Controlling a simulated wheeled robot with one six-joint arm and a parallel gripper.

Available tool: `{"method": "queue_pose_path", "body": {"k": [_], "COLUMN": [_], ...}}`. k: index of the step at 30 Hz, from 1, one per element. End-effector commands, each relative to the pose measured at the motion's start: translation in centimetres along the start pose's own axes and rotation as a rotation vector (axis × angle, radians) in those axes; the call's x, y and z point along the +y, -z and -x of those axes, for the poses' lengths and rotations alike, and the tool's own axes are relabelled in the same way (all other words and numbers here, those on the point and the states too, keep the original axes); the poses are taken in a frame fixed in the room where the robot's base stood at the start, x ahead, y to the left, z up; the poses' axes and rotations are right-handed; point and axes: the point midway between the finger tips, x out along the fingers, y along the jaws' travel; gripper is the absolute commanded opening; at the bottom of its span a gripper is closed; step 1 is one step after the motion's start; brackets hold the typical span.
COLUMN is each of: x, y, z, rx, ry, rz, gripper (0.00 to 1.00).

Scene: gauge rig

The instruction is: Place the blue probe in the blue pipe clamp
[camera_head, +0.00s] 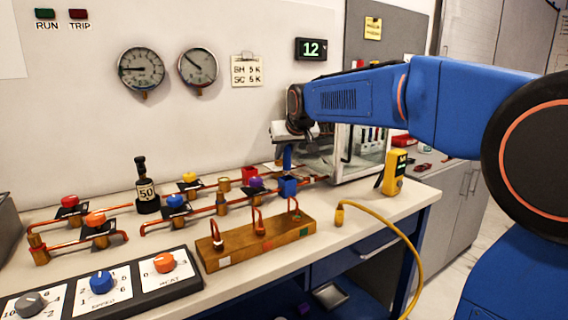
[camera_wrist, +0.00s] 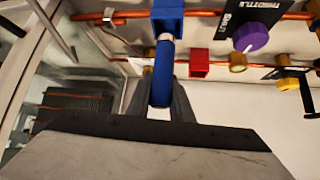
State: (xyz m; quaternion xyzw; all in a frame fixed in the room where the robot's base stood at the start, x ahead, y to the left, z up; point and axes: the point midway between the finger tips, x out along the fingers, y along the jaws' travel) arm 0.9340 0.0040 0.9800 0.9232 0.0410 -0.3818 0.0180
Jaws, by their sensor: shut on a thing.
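My gripper (camera_head: 288,145) is shut on the blue probe (camera_head: 287,158), which hangs roughly upright. In the wrist view the probe (camera_wrist: 161,75) sits between the two grey fingers of my gripper (camera_wrist: 162,100). The blue pipe clamp (camera_head: 288,186) is a square block on the rear copper pipe. In the head view it lies directly below the probe. In the wrist view the clamp (camera_wrist: 167,18) lies in line with the probe's far end, near a pale ring. I cannot tell whether the tip is touching the clamp or inside it.
A red clamp (camera_wrist: 199,64) and a purple valve knob (camera_wrist: 251,36) are close to the blue clamp. A glass-sided case (camera_head: 358,150) stands behind to the right. A wooden block (camera_head: 230,258) with copper hooks is in front. A yellow meter (camera_head: 393,172) stands to the right.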

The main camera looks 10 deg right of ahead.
Motion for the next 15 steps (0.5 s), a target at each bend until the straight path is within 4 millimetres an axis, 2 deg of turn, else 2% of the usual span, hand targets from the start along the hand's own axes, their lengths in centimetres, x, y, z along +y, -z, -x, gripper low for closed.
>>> {"method": "queue_pose_path", "body": {"k": [6, 15], "x": [0.0, 0.0], "y": [-2.1, -2.2], "z": [-2.0, -2.2], "rx": [-0.002, 0.000], "ry": [0.000, 0.000], "rz": [0.000, 0.000], "gripper": [0.00, 0.00]}}
